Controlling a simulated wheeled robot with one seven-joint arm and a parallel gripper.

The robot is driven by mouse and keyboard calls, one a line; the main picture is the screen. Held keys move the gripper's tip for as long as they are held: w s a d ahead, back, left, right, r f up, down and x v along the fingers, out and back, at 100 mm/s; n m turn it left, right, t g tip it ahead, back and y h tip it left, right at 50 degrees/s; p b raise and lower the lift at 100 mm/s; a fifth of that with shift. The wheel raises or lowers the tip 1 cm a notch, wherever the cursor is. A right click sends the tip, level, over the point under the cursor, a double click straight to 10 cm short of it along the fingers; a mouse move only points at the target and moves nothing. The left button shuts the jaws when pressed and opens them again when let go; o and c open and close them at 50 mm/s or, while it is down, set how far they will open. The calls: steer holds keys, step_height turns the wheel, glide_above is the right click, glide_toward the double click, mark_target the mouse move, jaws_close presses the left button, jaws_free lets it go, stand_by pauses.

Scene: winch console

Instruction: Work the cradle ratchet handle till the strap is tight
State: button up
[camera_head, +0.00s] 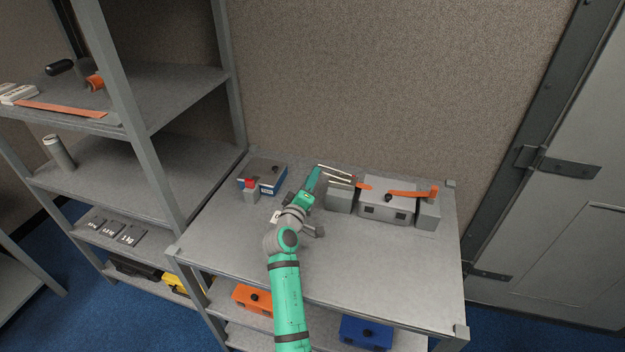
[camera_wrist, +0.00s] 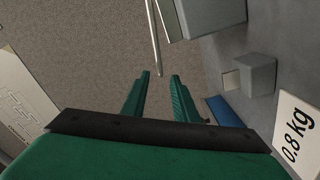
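The cradle on the table holds a grey case (camera_head: 387,211) between two grey end blocks, the left one (camera_head: 339,198) and the right one (camera_head: 428,213). An orange strap (camera_head: 408,193) runs over the case to the right block; a short orange piece shows at its left. Whether it is slack is hard to tell. Thin silver handle bars (camera_head: 336,169) reach left from the left block. My gripper (camera_head: 314,178) is open beside them. In the wrist view, a silver bar (camera_wrist: 153,40) ends at the gap between my open fingertips (camera_wrist: 160,77), not clasped.
Left of my gripper are a blue box with a grey top (camera_head: 270,176) and a small red-topped grey block (camera_head: 250,192). A wall stands close behind the table. A shelf rack post (camera_head: 232,80) rises at left. The front right tabletop is clear.

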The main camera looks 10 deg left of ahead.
steer(key=shift+a, duration=0.1)
steer(key=shift+s+a, duration=0.15)
steer(key=shift+c, duration=0.2)
steer(key=shift+s+a+n, duration=0.1)
steer(key=shift+s+n, duration=0.1)
steer(key=shift+n, duration=0.1)
steer(key=s+n, duration=0.2)
steer(key=shift+s+a+r+n, duration=0.1)
steer(key=shift+s+a+n, duration=0.05)
steer(key=shift+s+n, duration=0.25)
steer(key=shift+n, duration=0.8)
steer(key=w, duration=0.5)
steer(key=w+d, duration=0.1)
steer(key=w, duration=0.2)
steer(key=shift+w+d, duration=0.1)
steer(key=shift+w, duration=0.25)
steer(key=shift+w+a, duration=0.2)
steer(key=shift+w, duration=0.25)
